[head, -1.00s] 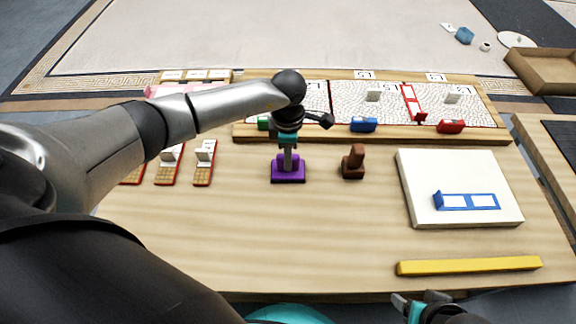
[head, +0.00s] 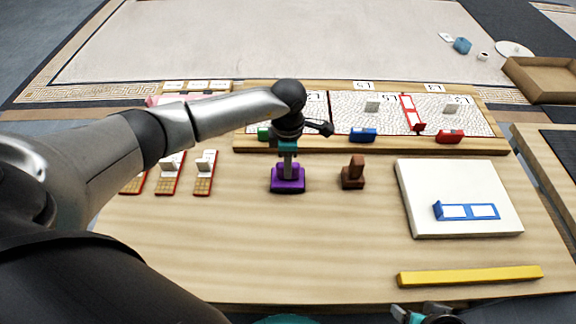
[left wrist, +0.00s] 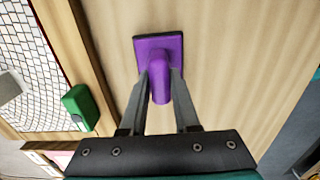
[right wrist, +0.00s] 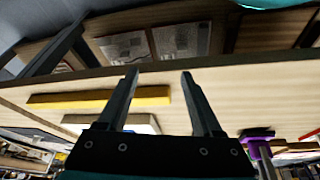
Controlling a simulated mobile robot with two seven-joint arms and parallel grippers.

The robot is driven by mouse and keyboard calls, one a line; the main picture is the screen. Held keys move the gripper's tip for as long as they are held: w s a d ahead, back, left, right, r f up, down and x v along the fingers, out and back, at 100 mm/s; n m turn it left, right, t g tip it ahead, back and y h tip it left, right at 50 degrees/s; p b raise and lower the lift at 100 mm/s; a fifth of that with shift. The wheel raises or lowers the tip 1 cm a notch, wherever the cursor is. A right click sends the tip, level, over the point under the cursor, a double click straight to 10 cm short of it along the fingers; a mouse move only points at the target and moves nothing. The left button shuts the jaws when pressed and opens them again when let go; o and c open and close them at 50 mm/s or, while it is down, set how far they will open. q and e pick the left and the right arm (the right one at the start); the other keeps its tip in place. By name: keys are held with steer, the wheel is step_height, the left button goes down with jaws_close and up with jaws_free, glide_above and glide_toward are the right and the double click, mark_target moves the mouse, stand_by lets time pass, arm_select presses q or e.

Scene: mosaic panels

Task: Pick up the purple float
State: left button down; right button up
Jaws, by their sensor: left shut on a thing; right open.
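The purple float (head: 288,181) stands on the table (head: 330,235) near its middle, its flat base down on a dark sole. My left gripper (head: 289,160) comes down on it from above. In the left wrist view the two fingers of my left gripper (left wrist: 159,90) are closed on the rounded handle of the purple float (left wrist: 160,50). I cannot see a gap under the base. My right gripper (right wrist: 159,75) is open and empty at the table's front edge. The purple float also shows at the lower right of the right wrist view (right wrist: 259,150).
A brown float (head: 353,173) stands just right of the purple one. Behind is a wooden-framed mosaic panel (head: 420,147) with green, blue and red blocks. A white board (head: 425,190) and a yellow bar (head: 470,276) lie at the right. Several small trowel-like pieces (head: 204,180) lie left.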

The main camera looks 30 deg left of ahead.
arm_select(q)
step_height(320, 180, up, 9)
steer(key=p, duration=0.3)
steer(key=shift+f, duration=0.1)
step_height(320, 180, up, 10)
steer(key=p, duration=0.3)
steer(key=shift+p, duration=0.4)
arm_select(e)
steer(key=s+d+f+g, duration=0.1)
steer(key=s+f, duration=0.2)
steer(key=f, duration=0.4)
steer(key=s+d+f, duration=0.1)
steer(key=s+f, duration=0.2)
steer(key=f, duration=0.4)
steer(key=shift+d+g, duration=0.35)
steer(key=shift+g, duration=0.05)
arm_select(q)
steer(key=c, duration=1.2)
jaws_free()
jaws_close()
arm_select(e)
steer(key=shift+s, duration=0.1)
